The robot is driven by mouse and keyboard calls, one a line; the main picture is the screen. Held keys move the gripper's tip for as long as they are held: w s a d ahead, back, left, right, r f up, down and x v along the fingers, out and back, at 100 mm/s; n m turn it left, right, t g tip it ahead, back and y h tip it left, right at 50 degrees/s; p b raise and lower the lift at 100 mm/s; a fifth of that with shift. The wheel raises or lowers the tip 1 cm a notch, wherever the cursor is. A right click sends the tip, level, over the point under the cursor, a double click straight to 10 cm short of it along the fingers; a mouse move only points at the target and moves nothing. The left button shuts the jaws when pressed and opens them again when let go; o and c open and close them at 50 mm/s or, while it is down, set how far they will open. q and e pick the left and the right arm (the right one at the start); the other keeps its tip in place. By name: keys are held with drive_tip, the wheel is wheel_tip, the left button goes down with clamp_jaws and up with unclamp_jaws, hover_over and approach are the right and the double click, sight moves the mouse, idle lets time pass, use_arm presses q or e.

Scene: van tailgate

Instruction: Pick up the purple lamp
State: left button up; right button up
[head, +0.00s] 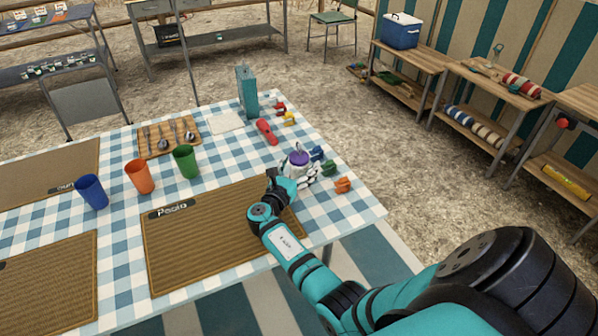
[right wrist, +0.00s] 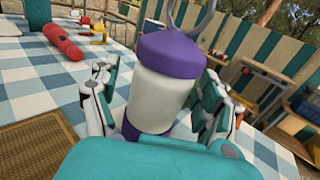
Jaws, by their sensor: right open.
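The purple lamp (right wrist: 160,90) has a white body, a purple top and base, and a grey handle. It stands on the checked table. In the head view the lamp (head: 298,158) is partly hidden by my right gripper (head: 304,174). In the right wrist view my right gripper (right wrist: 160,115) is open, with one finger on each side of the lamp's body. Gaps seem to show beside the lamp, but contact is hard to judge. The lamp's lower part is partly hidden by my own wrist. My left gripper is not in view.
A red cylinder (head: 266,131) lies behind the lamp. Small coloured items, including an orange one (head: 343,185), sit right of it near the table edge. A brown "Paolo" mat (head: 190,240) and a green cup (head: 186,161) are to the left. A teal box (head: 246,90) stands farther back.

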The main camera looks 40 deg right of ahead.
drive_tip(key=c, duration=1.6)
drive_tip(key=shift+r, duration=0.1)
